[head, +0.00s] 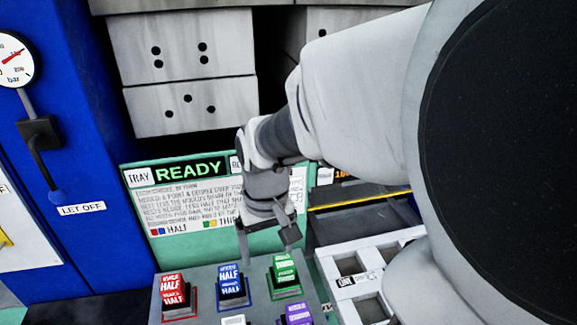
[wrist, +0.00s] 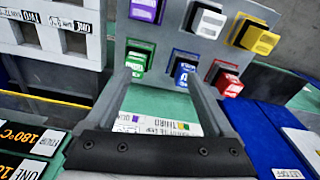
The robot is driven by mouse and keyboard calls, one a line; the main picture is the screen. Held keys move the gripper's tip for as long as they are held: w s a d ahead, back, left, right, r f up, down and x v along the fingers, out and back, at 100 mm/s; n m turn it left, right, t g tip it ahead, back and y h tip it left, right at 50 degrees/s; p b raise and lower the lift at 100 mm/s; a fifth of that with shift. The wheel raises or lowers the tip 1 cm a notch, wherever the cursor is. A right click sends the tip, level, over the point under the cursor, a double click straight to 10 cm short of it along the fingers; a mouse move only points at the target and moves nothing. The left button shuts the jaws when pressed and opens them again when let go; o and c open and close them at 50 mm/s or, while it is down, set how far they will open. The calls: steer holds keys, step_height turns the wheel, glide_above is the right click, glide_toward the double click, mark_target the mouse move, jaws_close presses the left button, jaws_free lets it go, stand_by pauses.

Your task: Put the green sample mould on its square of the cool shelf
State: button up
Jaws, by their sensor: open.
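The green sample mould (head: 284,272) is a block with a printed label. It stands on a green-outlined square of a pale grey board (head: 205,287), beside the blue mould. In the wrist view the green mould (wrist: 136,63) is just beyond the left fingertip. My gripper (head: 268,246) hangs above and behind the board, near the green mould. In the wrist view the gripper (wrist: 160,84) is open, with nothing held between its fingers. I cannot tell whether this board is the cool shelf; no label names it.
Red (head: 174,292), blue (head: 231,285), purple (head: 298,315), white (wrist: 208,22) and yellow (wrist: 256,36) moulds share the board. A white slotted rack (head: 345,265) stands to the right. A sign reading READY (head: 190,169) is behind. A blue press column (head: 85,130) is left.

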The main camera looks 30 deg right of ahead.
steer(key=s+a+r+n+t, duration=0.1)
steer(key=s+a+r+t, duration=0.3)
steer(key=r, duration=0.5)
steer(key=s, duration=0.2)
steer(key=shift+s+n+t, duration=0.3)
steer(key=shift+a+r, duration=0.1)
